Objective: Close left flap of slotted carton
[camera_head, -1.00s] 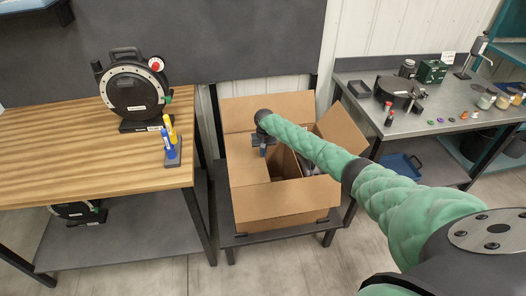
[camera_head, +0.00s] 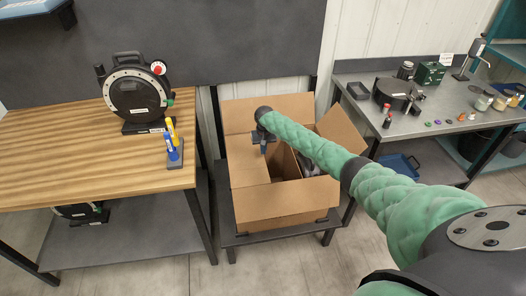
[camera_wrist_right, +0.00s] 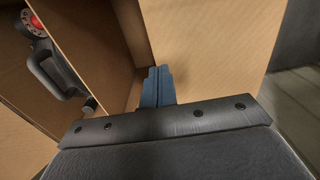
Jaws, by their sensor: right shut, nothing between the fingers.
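The brown slotted carton (camera_head: 286,204) stands open on a low dark stand in the head view. Its left flap (camera_head: 246,163) lies inward, nearly flat, over the left part of the opening. My right gripper (camera_head: 264,146) is shut and empty at this flap's inner edge; I cannot tell whether it touches. In the right wrist view, the shut blue-grey fingers (camera_wrist_right: 157,88) are in front of a cardboard panel (camera_wrist_right: 208,45). The right flap (camera_head: 341,127) tilts up and outward. A dark device with a red knob (camera_wrist_right: 34,24) shows inside the carton. My left gripper is out of view.
A wooden table (camera_head: 60,145) with a round black device (camera_head: 137,96) and blue and yellow markers stands left of the carton. A grey workbench (camera_head: 450,112) with small parts and jars stands right. My right forearm crosses over the carton's right side.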

